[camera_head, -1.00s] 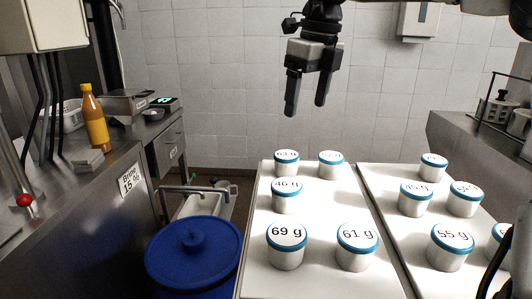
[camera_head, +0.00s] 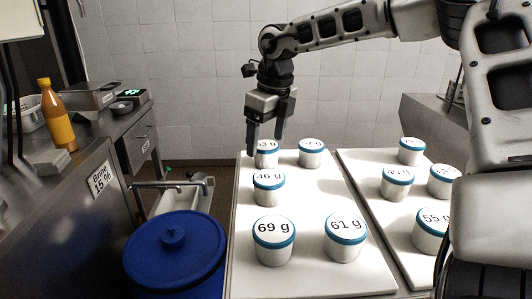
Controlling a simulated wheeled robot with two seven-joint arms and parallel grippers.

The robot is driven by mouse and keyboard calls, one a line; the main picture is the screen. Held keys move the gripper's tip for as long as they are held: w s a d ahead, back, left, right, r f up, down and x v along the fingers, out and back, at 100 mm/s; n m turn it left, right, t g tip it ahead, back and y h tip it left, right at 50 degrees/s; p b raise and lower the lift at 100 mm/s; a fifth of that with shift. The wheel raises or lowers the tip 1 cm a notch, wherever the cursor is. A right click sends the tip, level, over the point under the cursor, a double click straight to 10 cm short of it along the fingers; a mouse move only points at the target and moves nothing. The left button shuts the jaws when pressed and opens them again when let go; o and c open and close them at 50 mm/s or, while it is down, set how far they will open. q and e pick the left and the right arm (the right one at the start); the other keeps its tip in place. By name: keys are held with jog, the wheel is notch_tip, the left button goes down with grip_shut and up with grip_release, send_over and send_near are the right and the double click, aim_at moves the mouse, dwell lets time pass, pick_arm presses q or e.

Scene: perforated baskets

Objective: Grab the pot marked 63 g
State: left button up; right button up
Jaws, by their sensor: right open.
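The pot marked 63 g (camera_head: 266,158) stands upright at the far left of the left white board (camera_head: 300,202). It is white with a blue rim, and the fingers partly cover its lid. My right gripper (camera_head: 265,145) points down with its two fingers spread, its tips at about the height of that pot's lid in the picture. Whether the fingers straddle the pot or stand in front of it, I cannot tell. Nothing shows held between them. My left gripper is not in view.
Close by stand the 46 g pot (camera_head: 269,189) and a far pot (camera_head: 311,154) with an unclear label. The 69 g (camera_head: 273,242) and 61 g (camera_head: 345,240) pots are in front. More pots stand on the right board (camera_head: 372,203). A blue lidded bin (camera_head: 172,262) is at left.

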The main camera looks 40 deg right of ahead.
aim_at(266, 145)
jog(key=shift+w+d+f, duration=0.1)
jog(key=shift+w+f, duration=0.05)
jog(key=shift+f, duration=0.8)
jog(key=shift+w+f, duration=0.15)
jog(key=shift+f, duration=0.8)
jog(key=c, duration=1.1)
jog(key=shift+r, duration=0.1)
